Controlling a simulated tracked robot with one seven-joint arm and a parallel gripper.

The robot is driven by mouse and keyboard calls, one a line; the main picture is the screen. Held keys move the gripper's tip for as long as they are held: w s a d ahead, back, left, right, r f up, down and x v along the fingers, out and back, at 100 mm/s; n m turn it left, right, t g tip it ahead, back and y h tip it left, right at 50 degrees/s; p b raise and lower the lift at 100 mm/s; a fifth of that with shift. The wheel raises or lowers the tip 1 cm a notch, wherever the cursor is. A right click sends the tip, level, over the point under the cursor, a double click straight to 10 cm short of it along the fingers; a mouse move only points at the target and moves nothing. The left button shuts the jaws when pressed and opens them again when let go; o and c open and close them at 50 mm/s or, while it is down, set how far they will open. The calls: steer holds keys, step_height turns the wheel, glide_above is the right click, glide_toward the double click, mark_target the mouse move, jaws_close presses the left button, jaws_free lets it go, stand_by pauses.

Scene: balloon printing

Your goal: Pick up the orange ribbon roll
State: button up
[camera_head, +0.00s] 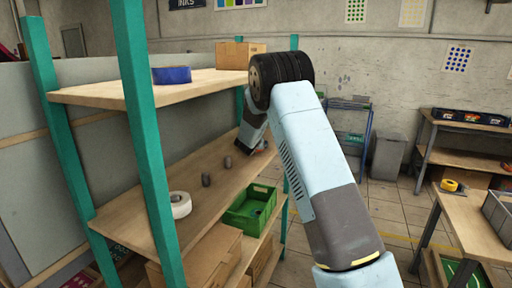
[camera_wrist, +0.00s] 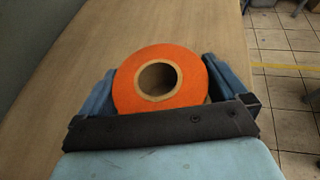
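The orange ribbon roll (camera_wrist: 190,96) has a pale core with an open hole and sits over the wooden shelf board in the wrist view. My gripper (camera_wrist: 160,75) has one blue finger on each side of the roll, spread wide and very close to its rim. Firm contact between fingers and roll does not show. In the head view my gripper (camera_head: 254,143) reaches in over the middle shelf at its far end. Only a small sliver of the orange roll (camera_head: 264,147) shows there, the rest hidden by my arm.
The middle shelf (camera_head: 150,212) also bears a white roll (camera_head: 180,205) and two small dark items (camera_head: 206,180). The upper shelf (camera_head: 110,92) holds a blue roll (camera_head: 172,75) and a cardboard box (camera_head: 240,55). A green crate (camera_head: 250,207) stands below. Teal posts (camera_head: 150,150) edge the rack.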

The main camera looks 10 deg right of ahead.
steer(key=c, duration=0.8)
steer(key=shift+o, duration=0.2)
steer(key=shift+r, duration=0.1)
steer(key=shift+r, duration=0.35)
step_height(320, 180, up, 2)
steer(key=shift+r, duration=0.25)
steer(key=s+r, duration=0.9)
steer(key=s, duration=0.5)
steer(key=shift+r, duration=0.3)
